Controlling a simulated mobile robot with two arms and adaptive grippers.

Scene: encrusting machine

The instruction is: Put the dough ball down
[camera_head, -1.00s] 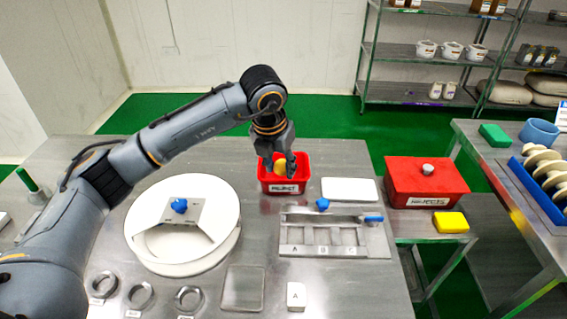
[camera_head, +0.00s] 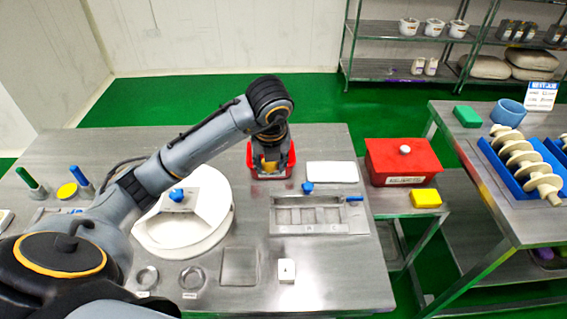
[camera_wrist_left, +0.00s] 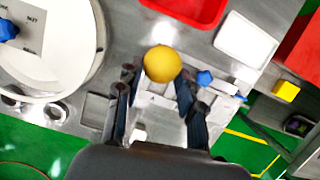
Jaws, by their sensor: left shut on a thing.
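The dough ball is a yellow-orange ball (camera_wrist_left: 162,63) between my left gripper's fingertips in the left wrist view. My left gripper (camera_wrist_left: 157,75) is shut on it. In the head view the left gripper (camera_head: 269,165) points down at the open red bin (camera_head: 250,155), with a little of the yellow ball (camera_head: 270,168) showing between its fingers. The gripper covers most of the bin. In the left wrist view the bin (camera_wrist_left: 185,8) lies beyond the ball, at the top edge. The ball's exact height is unclear. My right gripper is not in view.
A white tray (camera_head: 331,172) and a metal fixture with slots (camera_head: 322,228) stand right of the bin. A round white machine (camera_head: 160,235) stands left. A lidded red box (camera_head: 400,160) and a yellow block (camera_head: 426,198) are further right. Bare table lies at front right (camera_head: 340,285).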

